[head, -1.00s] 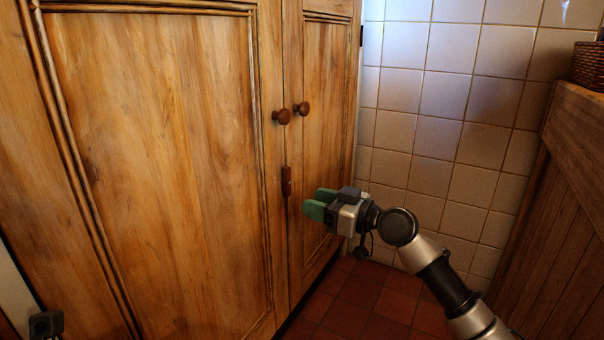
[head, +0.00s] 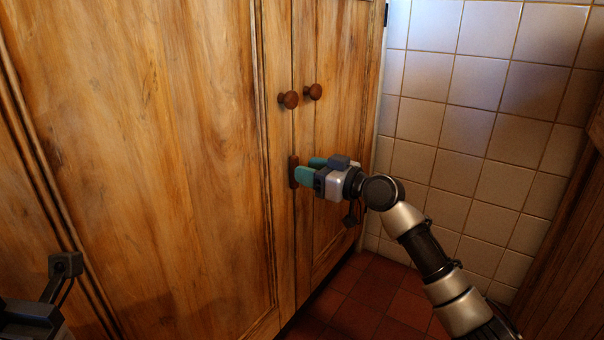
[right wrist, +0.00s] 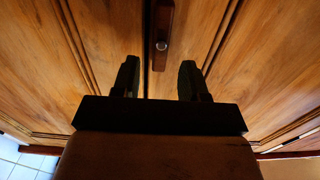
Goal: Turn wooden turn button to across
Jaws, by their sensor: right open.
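The wooden turn button (head: 293,172) is a small dark brown bar on the cupboard, by the seam between the two doors. It stands upright, along the seam. In the right wrist view it shows as a dark bar (right wrist: 164,22) with a metal screw near its lower end. My right gripper (head: 308,170), with green fingers, is open and empty with its tips close to the button. In the right wrist view the fingers (right wrist: 159,64) lie to either side of the bar's lower end; contact is unclear. Part of my left arm shows at the lower left, its fingers hidden.
The left door (head: 150,150) and the narrower right door (head: 342,90) look shut. A white tiled wall (head: 450,130) stands to the right, with a red tiled floor (head: 365,300) below and wood panelling (head: 565,240) at far right.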

